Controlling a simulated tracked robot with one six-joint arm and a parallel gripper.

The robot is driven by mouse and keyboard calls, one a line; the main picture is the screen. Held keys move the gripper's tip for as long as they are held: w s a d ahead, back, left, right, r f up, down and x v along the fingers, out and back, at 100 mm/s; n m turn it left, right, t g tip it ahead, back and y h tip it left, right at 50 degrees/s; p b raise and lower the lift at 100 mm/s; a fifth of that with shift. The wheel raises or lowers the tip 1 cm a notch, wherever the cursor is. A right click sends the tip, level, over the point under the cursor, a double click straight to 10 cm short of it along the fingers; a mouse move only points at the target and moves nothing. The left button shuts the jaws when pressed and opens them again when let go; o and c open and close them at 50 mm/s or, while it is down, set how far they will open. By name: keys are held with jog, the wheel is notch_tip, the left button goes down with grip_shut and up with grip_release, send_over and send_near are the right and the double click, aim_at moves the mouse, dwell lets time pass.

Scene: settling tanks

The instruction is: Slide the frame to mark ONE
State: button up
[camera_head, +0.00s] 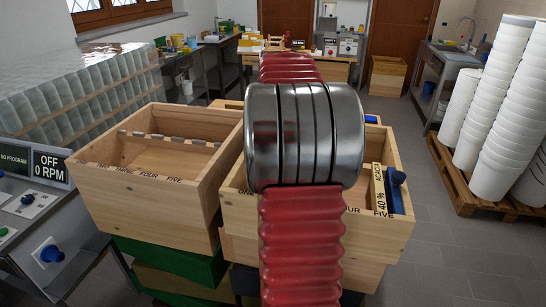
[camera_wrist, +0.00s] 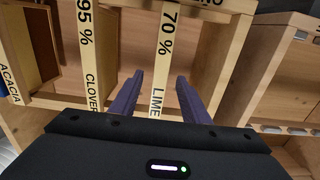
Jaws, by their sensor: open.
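In the wrist view my gripper (camera_wrist: 161,76) is open, with its two purple fingers on either side of the pale bar of the 70 % LIME frame (camera_wrist: 167,45). I cannot tell whether they touch it. The 95 % CLOVER frame (camera_wrist: 87,50) is to its left, and the ACACIA frame (camera_wrist: 10,82) is at the far left. In the head view the 40 % ACACIA frame (camera_head: 379,188) sits near mark FIVE in the right wooden box (camera_head: 375,235). My arm hides the middle of that box, including my gripper and the LIME and CLOVER frames.
The left wooden box (camera_head: 150,205) has marks along its front and looks empty of frames. A machine panel reading OFF 0 RPM (camera_head: 50,167) stands at the left. White bucket stacks (camera_head: 500,100) stand on a pallet (camera_head: 455,180) at the right. The floor between is clear.

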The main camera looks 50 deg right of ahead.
jog(key=shift+a+f, duration=0.1)
notch_tip(320, 180, down, 14)
jog(key=shift+r, duration=0.2)
dwell(0.8)
jog(key=shift+c, duration=0.2)
grip_shut()
jog(key=shift+w, duration=0.2)
dwell(0.6)
